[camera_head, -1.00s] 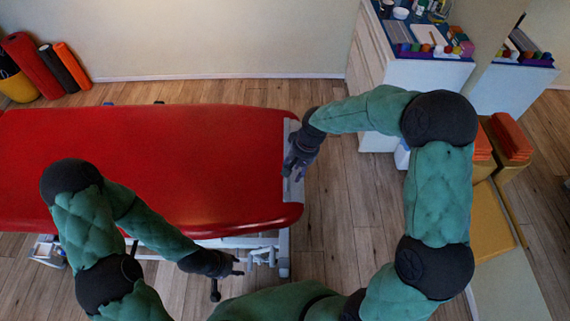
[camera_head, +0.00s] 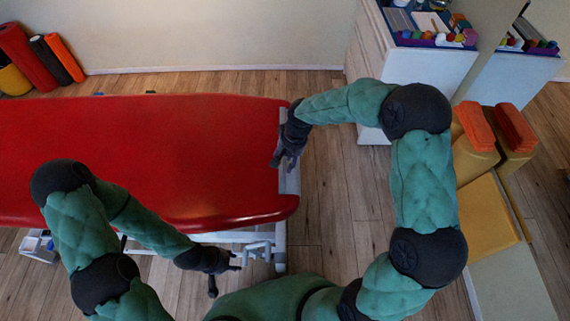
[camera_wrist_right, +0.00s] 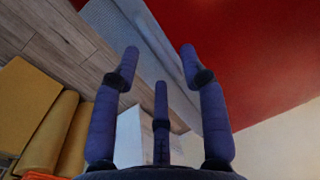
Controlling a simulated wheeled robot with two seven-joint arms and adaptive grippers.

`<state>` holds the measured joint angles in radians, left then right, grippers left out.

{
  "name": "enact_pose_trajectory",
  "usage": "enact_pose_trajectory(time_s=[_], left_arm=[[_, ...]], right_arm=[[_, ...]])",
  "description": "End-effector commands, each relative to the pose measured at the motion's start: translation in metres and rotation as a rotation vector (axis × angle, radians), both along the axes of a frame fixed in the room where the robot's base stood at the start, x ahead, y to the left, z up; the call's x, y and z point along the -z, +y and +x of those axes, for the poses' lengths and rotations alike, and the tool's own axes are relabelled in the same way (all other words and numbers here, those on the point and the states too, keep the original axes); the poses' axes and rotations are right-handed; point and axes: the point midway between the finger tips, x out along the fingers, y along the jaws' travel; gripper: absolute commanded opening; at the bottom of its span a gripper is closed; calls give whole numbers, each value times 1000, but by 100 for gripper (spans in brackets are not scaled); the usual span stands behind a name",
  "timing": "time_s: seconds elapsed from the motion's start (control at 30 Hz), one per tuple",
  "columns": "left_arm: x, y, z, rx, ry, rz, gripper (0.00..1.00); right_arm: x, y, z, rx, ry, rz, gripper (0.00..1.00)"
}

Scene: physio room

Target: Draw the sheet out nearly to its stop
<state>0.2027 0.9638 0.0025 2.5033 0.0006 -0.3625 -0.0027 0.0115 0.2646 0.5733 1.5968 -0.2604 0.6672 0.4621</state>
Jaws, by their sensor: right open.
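A pale grey-white strip (camera_head: 289,178), which looks like the sheet at its roll, runs along the right end of the red treatment table (camera_head: 140,150). In the right wrist view a pale, fine-textured surface (camera_wrist_right: 110,25) lies beside the red top; I cannot tell sheet from holder there. My right gripper (camera_head: 281,160) is over this end strip, fingers pointing down. In its wrist view (camera_wrist_right: 158,65) the fingers are spread with nothing between them. My left gripper (camera_head: 232,265) hangs empty by the table's near right corner, its fingers apart.
A white cabinet (camera_head: 425,62) with a tray of small items stands at the back right. Yellow foam blocks (camera_head: 487,222) and orange pads (camera_head: 478,126) lie at the right. Rolled mats (camera_head: 28,55) stand back left.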

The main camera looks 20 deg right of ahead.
Motion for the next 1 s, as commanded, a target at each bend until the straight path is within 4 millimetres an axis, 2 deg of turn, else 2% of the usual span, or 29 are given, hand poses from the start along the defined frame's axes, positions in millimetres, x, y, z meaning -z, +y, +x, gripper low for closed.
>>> enact_pose_trajectory(time_s=[0.13,0.4,0.43,0.57,0.6,0.87,1.0], left_arm=[[3,0,0,0,0,0,40],[3,0,0,0,0,0,40],[3,0,0,0,0,0,40],[3,0,0,0,0,0,40],[3,0,0,0,0,0,40],[3,0,0,0,0,0,40],[1,0,0,0,0,0,40]], right_arm=[[8,2,1,1,-1,1,44],[9,2,1,1,-1,1,44],[9,2,1,0,-1,1,41],[9,2,1,0,-1,0,4],[9,2,1,0,-1,0,0],[9,4,1,0,0,1,0],[8,16,5,-3,-1,1,0]])
